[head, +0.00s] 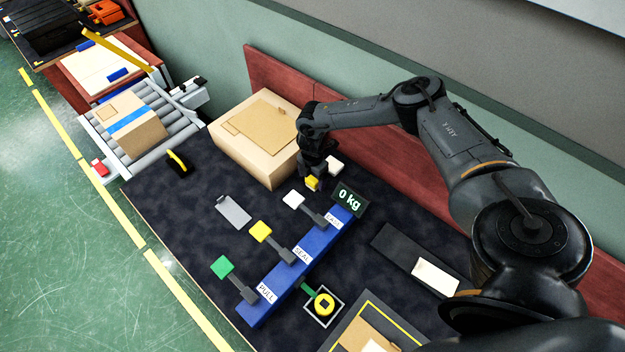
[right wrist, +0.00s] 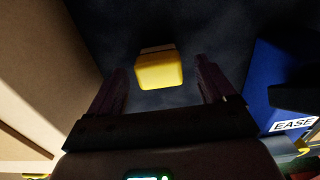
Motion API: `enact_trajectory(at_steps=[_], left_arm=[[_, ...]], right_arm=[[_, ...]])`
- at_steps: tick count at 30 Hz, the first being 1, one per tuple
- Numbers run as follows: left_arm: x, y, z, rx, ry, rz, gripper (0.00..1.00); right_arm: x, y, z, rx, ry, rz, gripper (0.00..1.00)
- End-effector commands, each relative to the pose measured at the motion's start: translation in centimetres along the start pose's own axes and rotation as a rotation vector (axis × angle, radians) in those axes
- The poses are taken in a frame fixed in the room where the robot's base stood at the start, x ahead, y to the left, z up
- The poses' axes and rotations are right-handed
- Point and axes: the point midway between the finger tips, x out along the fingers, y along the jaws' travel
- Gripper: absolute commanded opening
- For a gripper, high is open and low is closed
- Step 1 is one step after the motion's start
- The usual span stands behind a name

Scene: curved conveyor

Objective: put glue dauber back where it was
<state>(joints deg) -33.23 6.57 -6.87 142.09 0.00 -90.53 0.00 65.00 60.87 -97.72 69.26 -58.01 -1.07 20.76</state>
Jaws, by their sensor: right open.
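A small yellow block (head: 312,183), which may be the glue dauber, is on the dark table top right below my right gripper (head: 314,172). In the right wrist view the yellow block (right wrist: 160,70) shows ahead of the gap between the two fingers of the open right gripper (right wrist: 160,88). The fingers do not visibly touch it. I cannot tell for sure which of these is the dauber. My left gripper is not in view.
A large cardboard box (head: 230,150) stands just left of the right gripper. A white block (head: 334,165) is close by. A red wall (head: 380,150) runs behind.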

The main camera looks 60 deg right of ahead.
Motion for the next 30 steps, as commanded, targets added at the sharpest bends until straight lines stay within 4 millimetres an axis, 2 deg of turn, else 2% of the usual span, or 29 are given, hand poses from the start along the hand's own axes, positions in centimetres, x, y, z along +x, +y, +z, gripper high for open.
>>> enact_trajectory(at_steps=[1,9,15,21,30], left_arm=[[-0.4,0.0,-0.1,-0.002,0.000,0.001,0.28],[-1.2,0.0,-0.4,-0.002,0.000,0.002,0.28],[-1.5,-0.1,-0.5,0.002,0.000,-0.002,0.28],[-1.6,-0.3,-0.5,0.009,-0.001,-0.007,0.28],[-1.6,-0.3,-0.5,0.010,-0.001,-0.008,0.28]], right_arm=[[-1.2,0.1,0.1,0.001,0.001,0.004,0.83],[-6.1,0.1,0.0,0.001,0.001,0.003,0.83],[-8.6,0.0,0.0,0.002,0.000,0.002,0.83],[-9.7,0.0,0.0,0.000,0.000,0.001,0.83],[-9.7,0.0,0.0,0.000,0.000,0.001,0.83]])
